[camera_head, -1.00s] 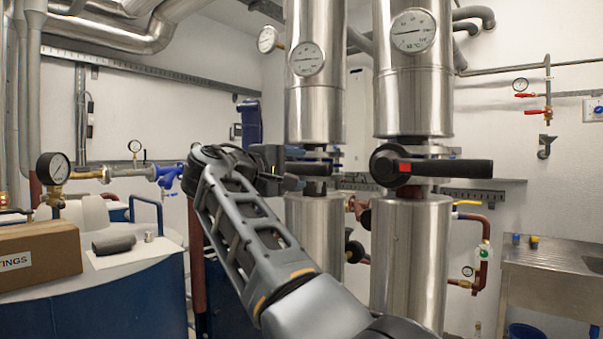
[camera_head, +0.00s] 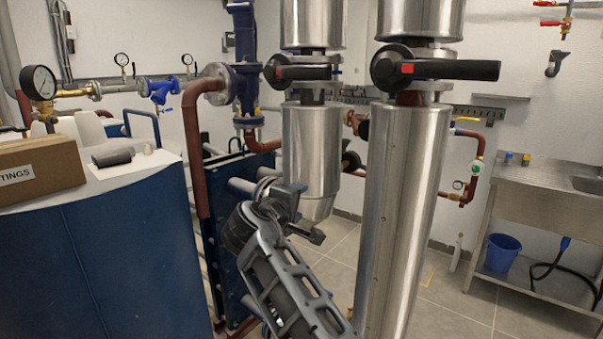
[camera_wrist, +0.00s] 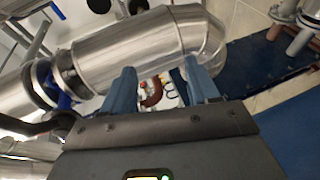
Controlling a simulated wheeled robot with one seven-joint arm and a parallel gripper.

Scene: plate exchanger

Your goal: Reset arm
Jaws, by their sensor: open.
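My gripper shows at the bottom of the wrist view (camera_wrist: 160,92), with its two blue-grey fingers apart and nothing between them. In the head view my arm comes up from the bottom, and its wrist end is in front of the left insulated pipe (camera_head: 311,150); the fingertips are hard to make out there. A metal-clad pipe (camera_wrist: 130,50) lies behind the fingers in the wrist view. Two valves with black handles, the left one (camera_head: 305,72) and the right one (camera_head: 455,69), sit on the two upright pipes, both handles level.
A blue tank (camera_head: 110,250) carries a cardboard box (camera_head: 40,165) at the left. The right insulated pipe (camera_head: 400,210) stands close to my arm. A steel sink bench (camera_head: 550,205) with a blue bucket (camera_head: 502,252) is at the right. Floor between is clear.

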